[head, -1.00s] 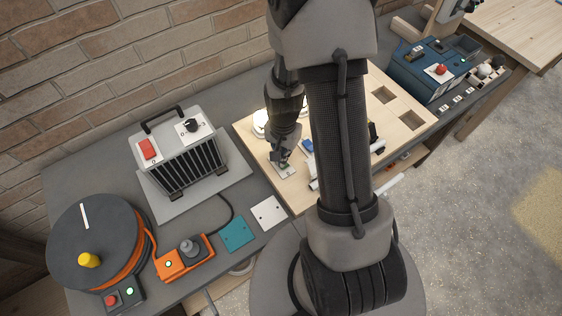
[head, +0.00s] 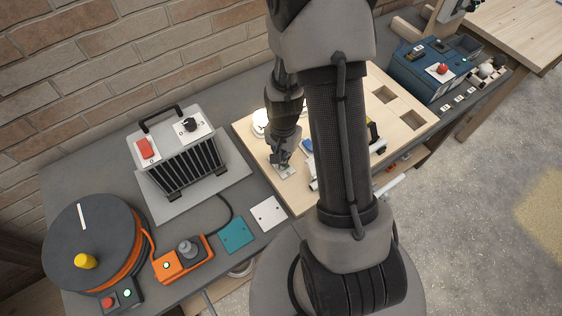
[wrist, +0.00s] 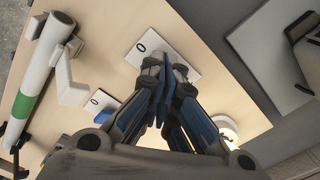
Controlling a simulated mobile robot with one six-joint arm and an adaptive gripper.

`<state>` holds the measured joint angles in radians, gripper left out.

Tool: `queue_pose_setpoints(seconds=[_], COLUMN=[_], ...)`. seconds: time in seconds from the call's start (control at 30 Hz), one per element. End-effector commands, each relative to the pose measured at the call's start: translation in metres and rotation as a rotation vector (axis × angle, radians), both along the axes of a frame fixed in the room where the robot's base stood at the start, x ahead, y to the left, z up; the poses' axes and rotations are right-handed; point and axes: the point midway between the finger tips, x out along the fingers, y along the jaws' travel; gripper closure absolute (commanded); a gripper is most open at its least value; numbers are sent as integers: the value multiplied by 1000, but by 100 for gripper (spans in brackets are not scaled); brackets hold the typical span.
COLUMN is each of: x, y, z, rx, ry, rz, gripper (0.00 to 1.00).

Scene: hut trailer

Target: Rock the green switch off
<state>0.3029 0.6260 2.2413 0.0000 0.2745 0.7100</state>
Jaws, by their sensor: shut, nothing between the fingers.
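My gripper (head: 283,160) is shut and points down at a small white switch plate (head: 286,172) on the pale wooden board. In the wrist view the shut fingers (wrist: 162,100) cover the middle of that plate (wrist: 141,48), and a "0" mark shows at its uncovered end. A trace of green shows beside the fingertips in the head view, but the rocker of the green switch is mostly hidden. I cannot tell whether the fingers touch it or which way it is tilted.
A blue switch (head: 306,145) sits on the board right of my gripper. A white tube with a green band (wrist: 30,92) lies near it in the wrist view. A heater (head: 180,160) with a red switch stands left. An orange joystick box (head: 183,258) is at the front left.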

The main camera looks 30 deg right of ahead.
Motion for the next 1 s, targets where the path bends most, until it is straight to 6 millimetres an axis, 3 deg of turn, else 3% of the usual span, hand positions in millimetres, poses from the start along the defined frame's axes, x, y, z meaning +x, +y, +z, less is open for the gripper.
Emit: queue_pose_setpoints(seconds=[0.47,1.0], x=[0,0], y=[0,0], z=[-2,40], rx=[0,0], ry=[0,0], rz=[0,0], gripper=[100,100])
